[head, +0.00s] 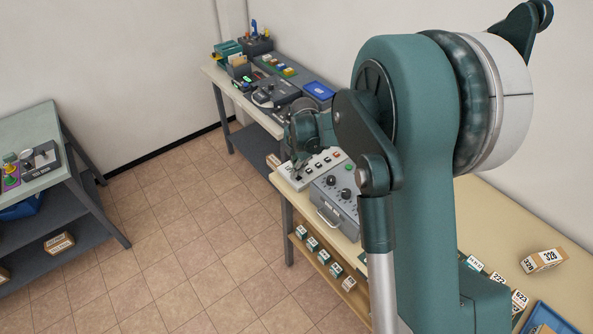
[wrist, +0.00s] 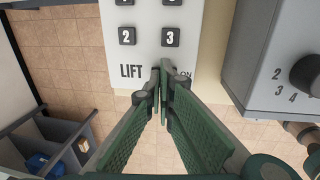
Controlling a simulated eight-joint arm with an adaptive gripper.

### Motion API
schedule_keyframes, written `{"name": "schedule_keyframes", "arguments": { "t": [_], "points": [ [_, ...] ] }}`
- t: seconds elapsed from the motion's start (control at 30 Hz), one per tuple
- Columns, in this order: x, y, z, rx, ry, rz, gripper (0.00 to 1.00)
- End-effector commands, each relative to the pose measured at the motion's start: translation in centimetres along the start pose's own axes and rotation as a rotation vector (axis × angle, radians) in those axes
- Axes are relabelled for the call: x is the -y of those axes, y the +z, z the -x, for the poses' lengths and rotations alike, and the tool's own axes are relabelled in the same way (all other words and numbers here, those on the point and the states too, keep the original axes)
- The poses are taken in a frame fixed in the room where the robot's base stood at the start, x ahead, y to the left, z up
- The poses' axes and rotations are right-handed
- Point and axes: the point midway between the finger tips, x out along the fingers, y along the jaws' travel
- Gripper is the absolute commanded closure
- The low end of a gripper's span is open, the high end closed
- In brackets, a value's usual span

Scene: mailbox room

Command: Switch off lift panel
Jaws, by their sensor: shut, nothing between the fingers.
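The lift panel (wrist: 148,52) is a pale plate with dark square buttons, a LIFT label and part of an ON label in the wrist view. In the head view the lift panel (head: 322,160) lies at the near table's left edge. My gripper (wrist: 163,70) is shut and empty. Its fingertips are over the lower part of the panel, between the LIFT and ON labels. They hide whatever is between those labels, so the switch and its position cannot be seen. I cannot tell whether the tips touch the panel. In the head view my wrist is above the panel.
A grey box with knobs (head: 337,192) stands close beside the panel, and also shows in the wrist view (wrist: 285,60). A farther table holds other devices and a blue tray (head: 318,91). Small boxes (head: 543,260) lie at right. Tiled floor is open at left.

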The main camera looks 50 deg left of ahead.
Motion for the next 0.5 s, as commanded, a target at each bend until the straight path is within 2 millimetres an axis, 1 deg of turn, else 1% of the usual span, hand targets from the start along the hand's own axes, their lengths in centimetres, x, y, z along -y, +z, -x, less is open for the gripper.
{"name": "schedule_keyframes", "arguments": {
  "t": [0.3,0.4,0.5],
  "points": [
    [-0.4,0.0,-1.3,-0.001,-0.023,0.001,1.00],
    [-0.5,0.1,-1.2,-0.001,-0.074,0.001,1.00],
    [-0.5,0.0,-1.1,-0.001,-0.070,0.000,1.00]
  ]
}}
